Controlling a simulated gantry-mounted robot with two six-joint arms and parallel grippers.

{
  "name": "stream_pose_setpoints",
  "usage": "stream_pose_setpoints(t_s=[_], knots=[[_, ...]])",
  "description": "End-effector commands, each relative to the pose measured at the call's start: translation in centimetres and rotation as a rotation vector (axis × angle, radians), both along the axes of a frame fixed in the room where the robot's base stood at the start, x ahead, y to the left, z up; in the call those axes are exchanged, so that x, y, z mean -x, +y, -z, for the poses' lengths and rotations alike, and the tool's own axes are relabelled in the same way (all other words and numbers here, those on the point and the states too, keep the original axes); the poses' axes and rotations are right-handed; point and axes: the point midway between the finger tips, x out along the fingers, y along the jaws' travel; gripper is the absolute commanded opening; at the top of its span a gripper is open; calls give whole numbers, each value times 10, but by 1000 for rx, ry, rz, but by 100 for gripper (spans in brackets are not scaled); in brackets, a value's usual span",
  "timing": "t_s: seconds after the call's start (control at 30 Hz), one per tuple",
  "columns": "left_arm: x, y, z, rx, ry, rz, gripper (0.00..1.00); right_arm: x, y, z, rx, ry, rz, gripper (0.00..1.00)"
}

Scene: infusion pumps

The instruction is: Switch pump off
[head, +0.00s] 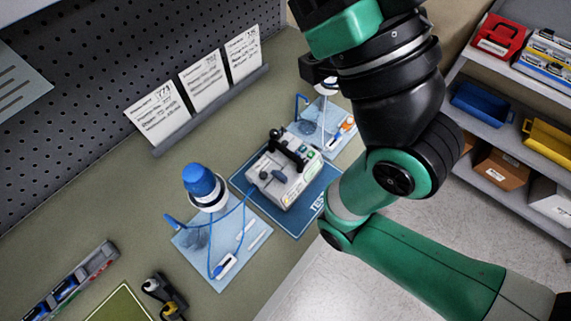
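The pump (280,182) is a grey box with a black upright part and dark controls on its top. It sits on a dark blue mat (240,180) with white lettering, at the middle of the bench in the head view. My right arm, green and black, comes in from the right and folds up beyond the pump's right side. A dark part at its far end near the top looks like the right gripper (317,72); its fingers are not clear, and it appears apart from the pump. My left gripper is not in view.
A blue-capped bottle (203,184) with blue tubing stands on a light blue mat (200,268) left of the pump. A similar set (318,120) stands behind. White cards (203,78) stand along the pegboard. Shelves with bins (478,105) are at right. The bench's left is partly clear.

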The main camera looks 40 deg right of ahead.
Motion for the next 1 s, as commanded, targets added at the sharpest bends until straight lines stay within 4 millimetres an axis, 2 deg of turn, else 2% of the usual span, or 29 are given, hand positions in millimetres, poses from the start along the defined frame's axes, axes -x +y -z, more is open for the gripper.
stream_pose_setpoints(t_s=[0.03, 0.27, 1.0], knots=[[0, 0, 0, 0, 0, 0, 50, 0, 0, 0, 0, 0, 0, 43], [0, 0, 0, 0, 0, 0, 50, 0, 0, 0, 0, 0, 0, 1], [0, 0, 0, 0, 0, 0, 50, 0, 0, 0, 0, 0, 0, 0]])
